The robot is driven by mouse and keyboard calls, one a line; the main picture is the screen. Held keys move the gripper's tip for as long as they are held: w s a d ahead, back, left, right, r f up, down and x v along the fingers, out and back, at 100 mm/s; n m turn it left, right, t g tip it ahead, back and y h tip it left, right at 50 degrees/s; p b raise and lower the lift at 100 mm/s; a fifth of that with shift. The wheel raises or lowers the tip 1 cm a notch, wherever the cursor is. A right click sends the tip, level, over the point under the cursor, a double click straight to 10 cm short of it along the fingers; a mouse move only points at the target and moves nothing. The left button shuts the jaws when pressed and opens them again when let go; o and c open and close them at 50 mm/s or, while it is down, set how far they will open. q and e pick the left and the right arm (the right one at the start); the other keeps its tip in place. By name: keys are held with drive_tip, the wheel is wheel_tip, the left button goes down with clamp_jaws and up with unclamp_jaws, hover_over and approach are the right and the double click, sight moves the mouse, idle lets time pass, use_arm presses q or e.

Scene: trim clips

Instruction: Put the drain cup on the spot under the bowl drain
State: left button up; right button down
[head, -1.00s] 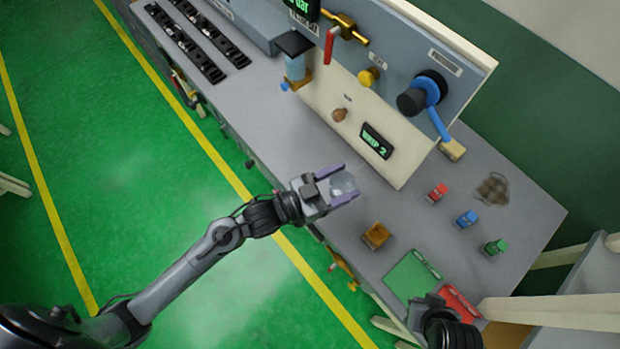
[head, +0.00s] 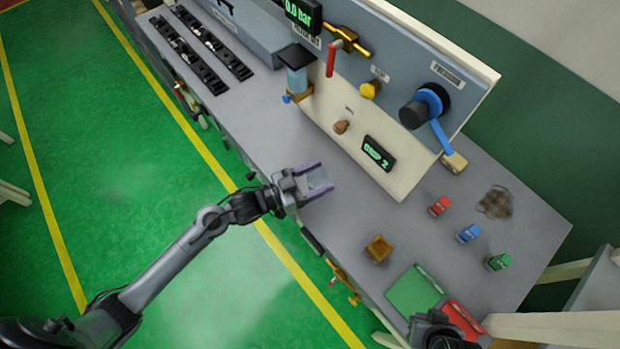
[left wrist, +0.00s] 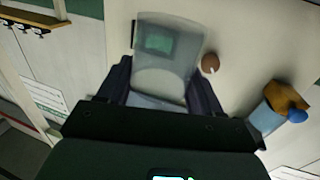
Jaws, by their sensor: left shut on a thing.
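The drain cup is a clear, translucent cup. It shows large in the left wrist view (left wrist: 170,62) and faintly between the purple fingers in the head view (head: 317,180). The spot under the drain cannot be made out. My right gripper (head: 445,335) is only partly seen at the bottom edge.
The grey bench (head: 335,220) is bare between my left gripper and the panel (head: 385,155). A brown open box (head: 378,248), a green mat (head: 413,290), a red tray (head: 462,320) and red, blue and green clips stand to the right. A dark stain (head: 495,202) lies beyond.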

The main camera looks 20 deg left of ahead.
sight(310, 173)
use_arm(q)
drive_tip(key=shift+w+a+f, duration=0.4)
drive_tip(key=shift+a+f, duration=0.05)
drive_tip(key=shift+a, duration=0.2)
drive_tip(key=shift+w+a+f, duration=0.35)
drive_tip(key=shift+a+f, duration=0.05)
drive_tip(key=shift+a, duration=0.2)
drive_tip(key=shift+f, duration=1.75)
drive_tip(key=shift+f, duration=0.15)
drive_tip(key=shift+f, duration=0.15)
drive_tip(key=o, duration=1.1)
drive_tip(key=shift+c, duration=0.2)
